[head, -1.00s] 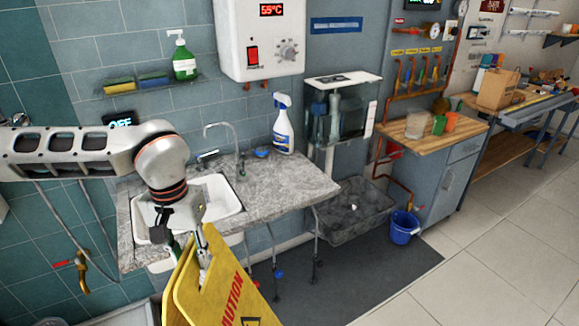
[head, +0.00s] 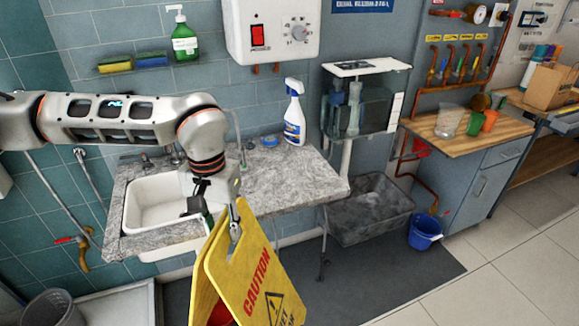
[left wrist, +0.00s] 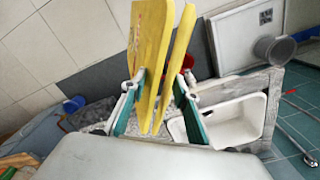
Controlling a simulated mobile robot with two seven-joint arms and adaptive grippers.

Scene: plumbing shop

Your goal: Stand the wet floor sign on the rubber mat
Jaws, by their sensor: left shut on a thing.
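The yellow wet floor sign (head: 248,272) hangs upright from my left gripper (head: 226,218), in front of the sink counter. It has "CAUTION" in red and a black warning triangle, and its two panels stand slightly apart. In the left wrist view my left gripper (left wrist: 153,112) is shut on the sign's top end (left wrist: 151,110), a finger on each outer side. The dark grey rubber mat (head: 390,284) lies on the floor below and behind the sign. The sign's lower end is out of the head view. My right gripper is not in view.
The stone counter (head: 290,185) with the white sink (head: 150,205) is behind the sign. A grey tub (head: 368,212) and a blue bucket (head: 424,232) stand at the mat's back right. Something red (head: 221,313) is partly hidden behind the sign. Light tiles are clear at right.

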